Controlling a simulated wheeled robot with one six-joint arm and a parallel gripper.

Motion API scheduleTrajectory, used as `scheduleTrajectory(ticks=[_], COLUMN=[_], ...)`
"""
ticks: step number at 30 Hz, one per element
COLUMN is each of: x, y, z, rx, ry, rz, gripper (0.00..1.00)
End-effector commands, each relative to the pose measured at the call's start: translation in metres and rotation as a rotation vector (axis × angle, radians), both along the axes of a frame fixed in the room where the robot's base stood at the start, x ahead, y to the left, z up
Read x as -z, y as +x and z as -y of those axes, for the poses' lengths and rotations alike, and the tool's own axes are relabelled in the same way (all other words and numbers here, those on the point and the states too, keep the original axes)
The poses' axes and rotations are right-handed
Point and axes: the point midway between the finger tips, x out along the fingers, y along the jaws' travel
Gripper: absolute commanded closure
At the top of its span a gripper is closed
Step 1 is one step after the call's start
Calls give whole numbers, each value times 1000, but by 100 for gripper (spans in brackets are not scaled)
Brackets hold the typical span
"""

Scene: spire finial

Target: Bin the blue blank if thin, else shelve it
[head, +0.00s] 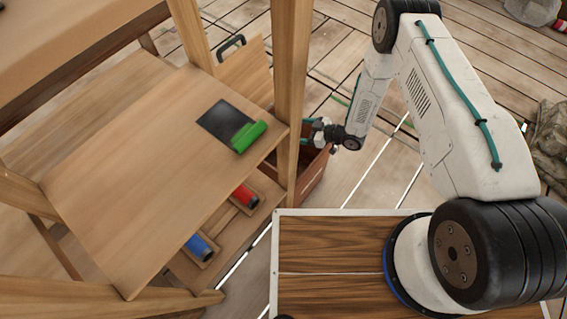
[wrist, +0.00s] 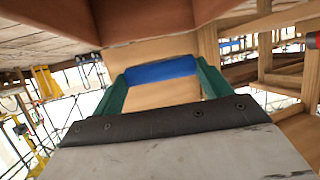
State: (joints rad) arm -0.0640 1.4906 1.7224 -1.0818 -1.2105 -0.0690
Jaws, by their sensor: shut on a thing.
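My gripper (head: 309,126) is beside a wooden post in the head view, over or next to a brown bin (head: 313,176). The post partly hides it, and what it holds cannot be made out there. In the wrist view its green fingers are shut on a blue blank (wrist: 160,70), which spans the gap between them. The bin's reddish-brown wall (wrist: 150,18) fills the top of that view, close to the fingertips. I cannot tell how thick the held blank is.
Wooden posts (head: 291,80) bound the shelf.

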Motion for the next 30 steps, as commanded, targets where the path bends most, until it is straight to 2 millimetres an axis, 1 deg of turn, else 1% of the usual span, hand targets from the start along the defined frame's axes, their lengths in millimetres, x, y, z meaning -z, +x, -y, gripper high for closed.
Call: scheduleTrajectory(ticks=[9, 15, 19, 27, 28, 29, 30], x=[34, 51, 56, 57, 57, 57, 57], y=[-1, 0, 0, 0, 0, 0, 0], z=[-1, -1, -1, -1, -1, -1, -1], rx=[-2, -1, -1, -1, -1, -1, -1], ry=[1, 1, 1, 1, 1, 1, 1], rz=[0, -1, 0, 0, 0, 0, 0], gripper=[55, 55, 55, 55, 15, 6, 0])
